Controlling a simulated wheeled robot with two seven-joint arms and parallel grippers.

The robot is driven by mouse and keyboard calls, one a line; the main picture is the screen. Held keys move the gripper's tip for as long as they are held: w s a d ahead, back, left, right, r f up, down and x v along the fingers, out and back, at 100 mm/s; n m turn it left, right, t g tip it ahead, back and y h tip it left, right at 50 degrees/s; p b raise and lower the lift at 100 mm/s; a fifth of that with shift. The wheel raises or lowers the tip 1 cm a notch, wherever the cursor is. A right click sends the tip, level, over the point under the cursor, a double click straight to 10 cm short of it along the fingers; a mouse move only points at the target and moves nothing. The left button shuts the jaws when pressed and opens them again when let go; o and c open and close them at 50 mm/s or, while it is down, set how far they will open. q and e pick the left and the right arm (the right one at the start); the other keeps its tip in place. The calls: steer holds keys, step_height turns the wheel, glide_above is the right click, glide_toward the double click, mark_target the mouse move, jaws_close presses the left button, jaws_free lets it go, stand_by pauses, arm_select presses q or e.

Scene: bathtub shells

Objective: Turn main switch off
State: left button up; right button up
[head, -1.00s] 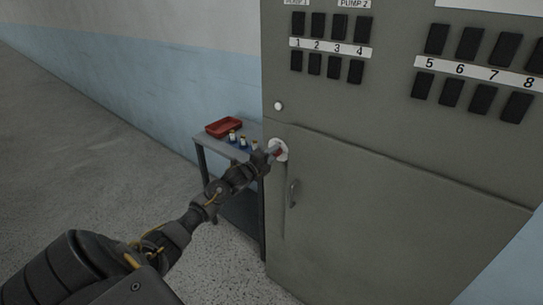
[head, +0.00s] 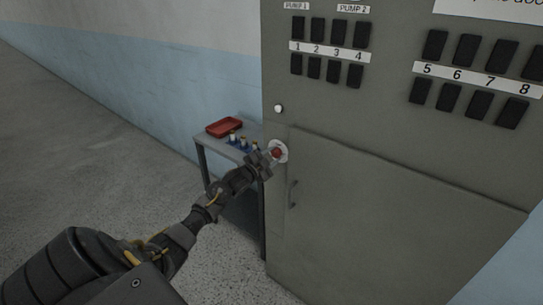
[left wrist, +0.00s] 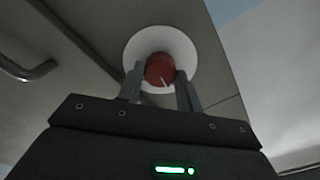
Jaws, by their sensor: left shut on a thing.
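The main switch is a red knob (head: 277,153) on a round white plate (head: 284,146), low on the left part of the grey cabinet front. In the left wrist view the red knob (left wrist: 159,70) with a pale pointer mark sits in front of the white disc (left wrist: 134,46). My left gripper (head: 271,156) is at the knob. Its two fingers (left wrist: 160,88) are on either side of the knob and shut on it. My right gripper is not in view.
The floor at left is clear.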

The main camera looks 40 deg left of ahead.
arm_select(q)
steer(key=shift+n, duration=1)
steer(key=o, duration=1)
steer(key=s+b, duration=0.2)
steer(key=s, duration=0.9)
